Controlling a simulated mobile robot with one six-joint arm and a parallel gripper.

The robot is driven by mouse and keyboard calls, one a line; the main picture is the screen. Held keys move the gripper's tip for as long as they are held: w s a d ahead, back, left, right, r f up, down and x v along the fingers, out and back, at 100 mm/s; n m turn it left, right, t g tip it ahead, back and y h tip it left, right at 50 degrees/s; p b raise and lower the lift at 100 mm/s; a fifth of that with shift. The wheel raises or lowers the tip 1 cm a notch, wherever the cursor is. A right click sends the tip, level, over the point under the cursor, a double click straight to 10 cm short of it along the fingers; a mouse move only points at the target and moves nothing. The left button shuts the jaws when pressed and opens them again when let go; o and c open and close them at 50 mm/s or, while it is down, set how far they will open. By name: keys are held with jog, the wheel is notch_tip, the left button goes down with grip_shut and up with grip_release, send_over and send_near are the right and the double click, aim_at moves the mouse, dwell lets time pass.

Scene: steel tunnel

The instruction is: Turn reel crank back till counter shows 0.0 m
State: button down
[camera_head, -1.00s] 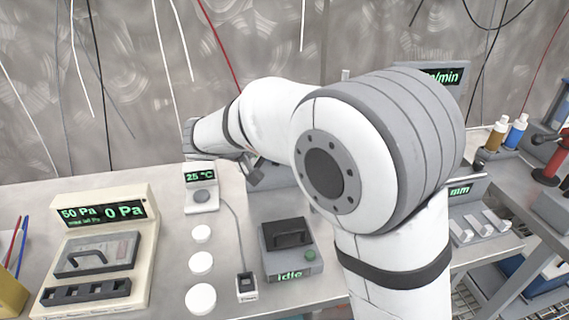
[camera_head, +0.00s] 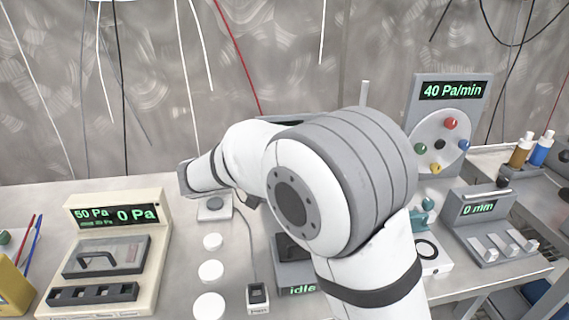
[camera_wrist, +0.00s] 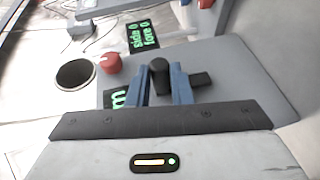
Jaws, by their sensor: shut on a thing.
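In the wrist view my gripper (camera_wrist: 161,88) has its two blue fingers closed around a dark knob (camera_wrist: 159,70), which looks like the handle of the reel crank. A second dark stub (camera_wrist: 200,80) shows just right of the right finger. The counter (camera_wrist: 118,98) is a black display with green characters beside the left finger. Only an "m" is readable, and its number is hidden. In the head view my arm covers the gripper, the crank and the counter.
In the wrist view a red knob (camera_wrist: 110,62), a dark round opening (camera_wrist: 75,73) and a "side 0 fore 0" display (camera_wrist: 143,35) lie near the fingers. In the head view a pressure box (camera_head: 105,255) stands left, a colored-knob dial (camera_head: 440,143) and "0 mm" unit (camera_head: 490,225) right.

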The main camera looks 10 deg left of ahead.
jog(key=shift+f, duration=0.1)
jog(key=c, duration=1.3)
grip_release()
jog(key=v, duration=0.7)
jog(key=shift+s+a+p, duration=0.25)
jog(key=shift+p, duration=0.05)
